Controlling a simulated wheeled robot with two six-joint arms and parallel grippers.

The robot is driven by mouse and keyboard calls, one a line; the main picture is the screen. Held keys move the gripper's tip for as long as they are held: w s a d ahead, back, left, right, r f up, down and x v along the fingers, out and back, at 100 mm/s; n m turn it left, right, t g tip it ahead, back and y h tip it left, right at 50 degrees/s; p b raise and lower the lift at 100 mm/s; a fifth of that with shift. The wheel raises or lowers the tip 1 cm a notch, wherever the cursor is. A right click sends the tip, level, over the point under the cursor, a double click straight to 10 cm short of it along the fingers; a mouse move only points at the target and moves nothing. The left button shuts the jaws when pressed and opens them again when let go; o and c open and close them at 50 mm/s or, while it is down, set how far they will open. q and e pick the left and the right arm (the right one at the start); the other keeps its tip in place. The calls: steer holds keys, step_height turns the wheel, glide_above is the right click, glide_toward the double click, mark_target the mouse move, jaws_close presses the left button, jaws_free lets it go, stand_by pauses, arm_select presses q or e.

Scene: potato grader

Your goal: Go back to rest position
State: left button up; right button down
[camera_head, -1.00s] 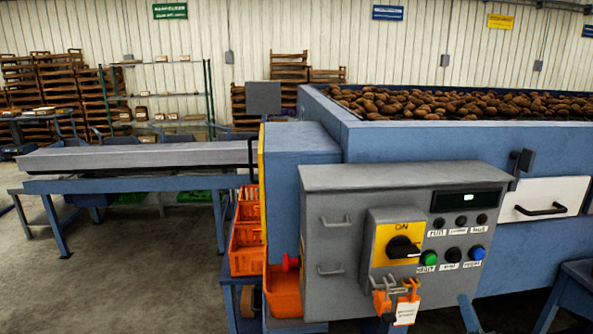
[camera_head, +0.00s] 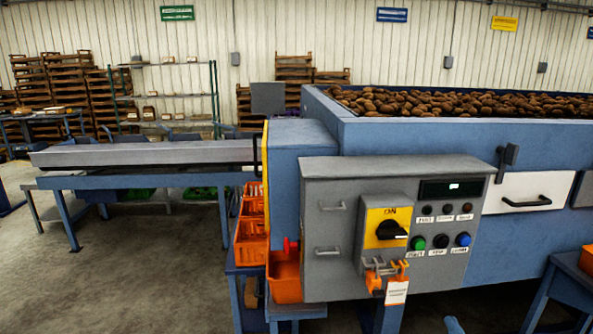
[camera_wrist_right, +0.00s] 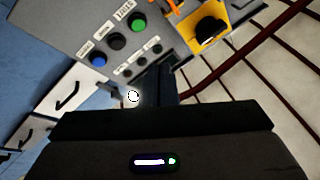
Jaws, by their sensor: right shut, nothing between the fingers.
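My right gripper (camera_wrist_right: 166,82) shows in the right wrist view, its dark fingers closed together with nothing between them. Beyond it is the grey control panel (camera_head: 334,270), tilted in that view, with its buttons and yellow switch plate. I see no contact between the fingers and the panel. In the head view the black rotary switch (camera_head: 390,230) sits on a yellow plate marked ON. Green, black and blue buttons are at its right. An orange padlock-like clip with a white tag (camera_head: 396,292) hangs below the switch. No left gripper shows.
The blue grader (camera_head: 420,140) holds many potatoes (camera_head: 430,101) and fills the right side. Orange crates (camera_head: 250,222) stand left of the panel. A conveyor (camera_head: 140,154) runs left. A blue stand (camera_head: 570,282) is at lower right. The floor at lower left is clear.

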steer(key=s+a+f+n+g+h, duration=0.25)
steer(key=s+a+f+g, duration=0.25)
steer(key=s+f+g, duration=0.55)
steer(key=s+a+f+n+g+h, duration=0.1)
steer(key=s+f+g, duration=0.25)
steer(key=s, duration=0.65)
steer(key=s+f+n+g+h, duration=0.1)
steer(key=s+f+n+g, duration=0.2)
steer(key=s, duration=0.6)
step_height(320, 180, down, 32)
steer(key=d+f+m+g+b, duration=0.1)
steer(key=d+m+g+b, duration=0.1)
steer(key=d+g, duration=0.1)
arm_select(q)
steer(key=f, duration=0.1)
steer(key=f+b, duration=0.2)
steer(key=f, duration=0.1)
steer(key=shift+s, duration=0.35)
arm_select(e)
steer(key=s+f, duration=1.8)
steer(key=f, duration=0.2)
steer(key=shift+s+d+f+g, duration=0.15)
steer(key=shift+s+d+g, duration=0.25)
